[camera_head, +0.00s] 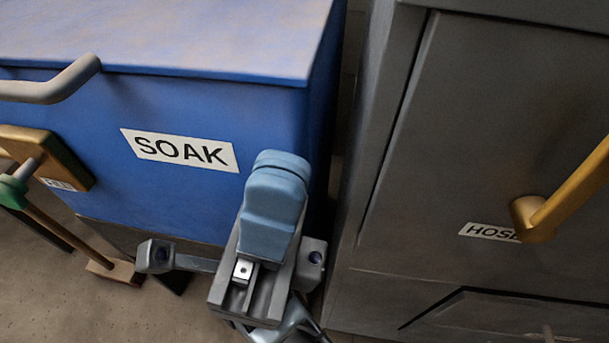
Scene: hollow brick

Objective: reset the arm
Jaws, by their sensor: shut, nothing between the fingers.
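My gripper (262,245) is in the lower middle of the head view, at the end of my grey and pale-blue arm. It looks shut and empty, though its fingertips are hard to make out. It appears in front of the right end of a blue chest (80,135) labelled SOAK, hiding part of its lower right corner. I cannot tell whether they touch.
A dark grey cabinet (450,130) labelled HOSE, with a yellow handle (565,195), stands at right. The chest has a grey bar handle (50,85). Bare floor (60,295) shows at lower left.

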